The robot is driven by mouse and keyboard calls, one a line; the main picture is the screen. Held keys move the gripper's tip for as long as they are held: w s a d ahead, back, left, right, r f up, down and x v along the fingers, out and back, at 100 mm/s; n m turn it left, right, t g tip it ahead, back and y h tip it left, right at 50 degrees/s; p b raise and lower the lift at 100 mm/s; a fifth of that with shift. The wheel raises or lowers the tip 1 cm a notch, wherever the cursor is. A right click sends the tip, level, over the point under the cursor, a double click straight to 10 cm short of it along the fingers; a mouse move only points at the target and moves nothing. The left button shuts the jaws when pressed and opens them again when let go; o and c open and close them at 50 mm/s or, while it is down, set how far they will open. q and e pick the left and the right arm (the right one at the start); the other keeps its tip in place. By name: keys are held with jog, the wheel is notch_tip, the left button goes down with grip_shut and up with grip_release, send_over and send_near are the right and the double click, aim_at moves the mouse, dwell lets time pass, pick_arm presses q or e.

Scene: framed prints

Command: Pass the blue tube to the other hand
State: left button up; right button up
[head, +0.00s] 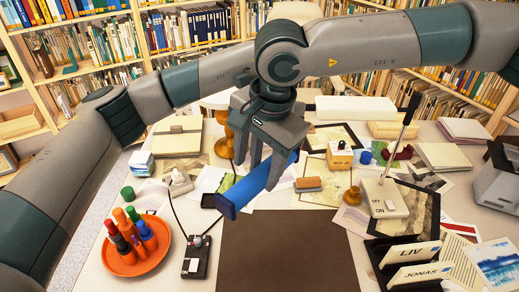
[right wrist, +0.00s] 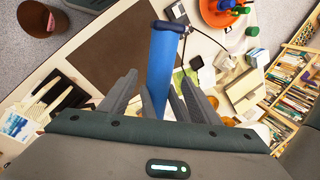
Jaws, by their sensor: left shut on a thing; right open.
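The blue tube (head: 258,186) is held slantwise above the middle of the desk, its near end low at the left in the head view. It also shows in the right wrist view (right wrist: 163,75), running up from between the fingers. My left gripper (head: 266,172) is shut on the blue tube; its hand is largely hidden behind the right arm. My right gripper (right wrist: 160,88) is open, with its fingers spread on either side of the tube. The two hands overlap closely, so which fingers touch the tube is hard to see.
An orange dish (head: 136,262) with several markers stands at the left. A dark desk mat (head: 285,255) lies clear below. A white switch box (head: 383,199) with a lever and a black rack (head: 400,268) with name cards stand at the right. Bookshelves are behind.

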aim_at(254, 178)
jog(key=shift+w+a+f, duration=0.15)
jog(key=shift+a+f, duration=0.05)
jog(key=shift+f, duration=1)
jog(key=shift+w+a+f, duration=0.15)
jog(key=shift+f, duration=1)
jog(key=c, duration=1.2)
pick_arm(q)
jog(key=o, duration=1.2)
jog(key=shift+r, duration=0.1)
jog(key=v, duration=1.2)
